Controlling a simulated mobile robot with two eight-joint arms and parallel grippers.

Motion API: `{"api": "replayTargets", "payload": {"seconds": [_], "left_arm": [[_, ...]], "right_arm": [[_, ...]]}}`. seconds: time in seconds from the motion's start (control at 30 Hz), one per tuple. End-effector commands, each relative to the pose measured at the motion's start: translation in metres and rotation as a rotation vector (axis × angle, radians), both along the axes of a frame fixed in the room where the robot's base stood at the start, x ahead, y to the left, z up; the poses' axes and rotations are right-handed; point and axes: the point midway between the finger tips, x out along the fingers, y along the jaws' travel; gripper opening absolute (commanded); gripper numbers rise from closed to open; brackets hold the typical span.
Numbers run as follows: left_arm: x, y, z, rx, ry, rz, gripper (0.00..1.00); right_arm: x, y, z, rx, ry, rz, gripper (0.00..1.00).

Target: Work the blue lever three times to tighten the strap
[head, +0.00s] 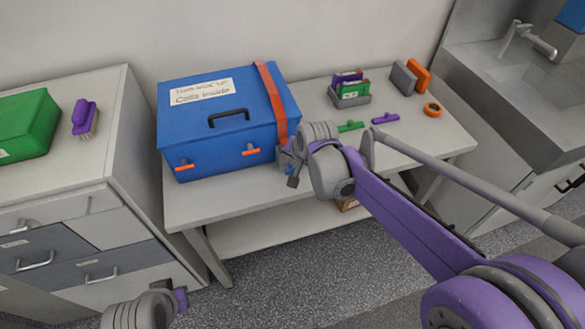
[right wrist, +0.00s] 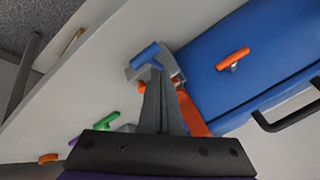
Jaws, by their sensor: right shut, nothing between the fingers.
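The large blue box (head: 225,128) stands on the bench with an orange strap (head: 270,95) over its right end. In the right wrist view the strap (right wrist: 190,112) runs to a grey ratchet (right wrist: 133,73) at the box's front edge. The blue lever (right wrist: 146,54) sticks out from the ratchet. My right gripper (right wrist: 157,74) is shut and empty, its fingertips right at the lever; I cannot tell whether they touch it.
On the bench's right are a rack (head: 350,97) with small boxes, a green clamp-like piece (head: 350,126), a purple one (head: 385,118) and an orange ring (head: 432,109). A drawer cabinet (head: 90,200) stands left, a sink (head: 520,75) right. Open floor lies in front.

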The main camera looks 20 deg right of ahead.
Motion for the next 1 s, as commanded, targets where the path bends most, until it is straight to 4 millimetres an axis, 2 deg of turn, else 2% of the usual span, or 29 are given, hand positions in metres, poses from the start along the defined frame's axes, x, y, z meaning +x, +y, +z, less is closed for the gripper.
{"api": "replayTargets", "payload": {"seconds": [1.0], "left_arm": [[-0.0012,0.0,-0.006,0.0,0.002,0.0,0.0]], "right_arm": [[-0.0024,-0.0001,-0.0089,0.0,0.0,0.0,0.0]]}}
